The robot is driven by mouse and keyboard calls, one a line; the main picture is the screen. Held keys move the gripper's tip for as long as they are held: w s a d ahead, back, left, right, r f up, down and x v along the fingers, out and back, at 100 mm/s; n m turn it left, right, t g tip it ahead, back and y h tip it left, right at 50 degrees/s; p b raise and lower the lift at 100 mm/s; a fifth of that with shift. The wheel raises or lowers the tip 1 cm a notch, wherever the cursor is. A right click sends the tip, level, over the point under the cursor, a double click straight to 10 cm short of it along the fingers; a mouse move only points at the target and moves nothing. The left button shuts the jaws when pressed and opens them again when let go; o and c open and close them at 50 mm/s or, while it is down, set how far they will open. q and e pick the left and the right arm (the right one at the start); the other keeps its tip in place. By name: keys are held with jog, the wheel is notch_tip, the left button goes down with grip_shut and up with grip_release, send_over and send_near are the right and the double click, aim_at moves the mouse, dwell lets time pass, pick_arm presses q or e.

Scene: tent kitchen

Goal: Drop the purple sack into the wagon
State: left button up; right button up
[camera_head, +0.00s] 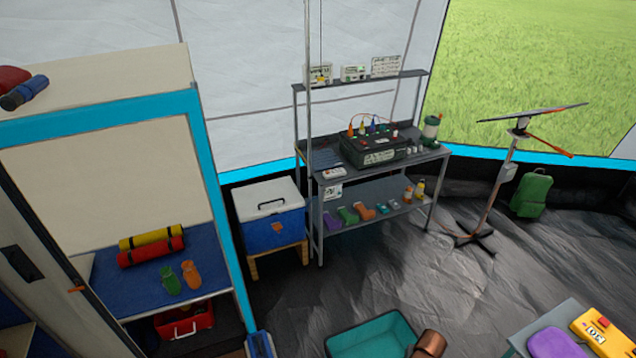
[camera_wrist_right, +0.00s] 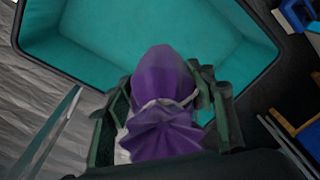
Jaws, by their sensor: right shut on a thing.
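The purple sack (camera_wrist_right: 160,95) is in the right wrist view, gathered by a pale tie. My right gripper (camera_wrist_right: 165,108) is shut on it, with dark fingers on both sides. The teal wagon (camera_wrist_right: 150,35) lies beyond and below the sack in that view. The sack overlaps the wagon's near side in the picture, and I cannot tell its height above it. The visible wagon interior looks empty. The wagon also shows at the bottom of the head view (camera_head: 372,335), cut off by the frame. My left gripper is in neither view.
A grey table (camera_head: 548,318) at the lower right bears a flat purple item (camera_head: 556,344) and a yellow box (camera_head: 602,332). A workbench (camera_head: 325,175) and a blue cooler (camera_head: 271,232) stand at the back. Dark floor between them and the wagon is clear.

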jog(key=shift+r, duration=0.1)
jog(key=o, duration=1.4)
jog(key=r, duration=0.8)
jog(key=s+r, duration=0.1)
jog(key=r, duration=0.3)
jog(key=shift+d, duration=0.15)
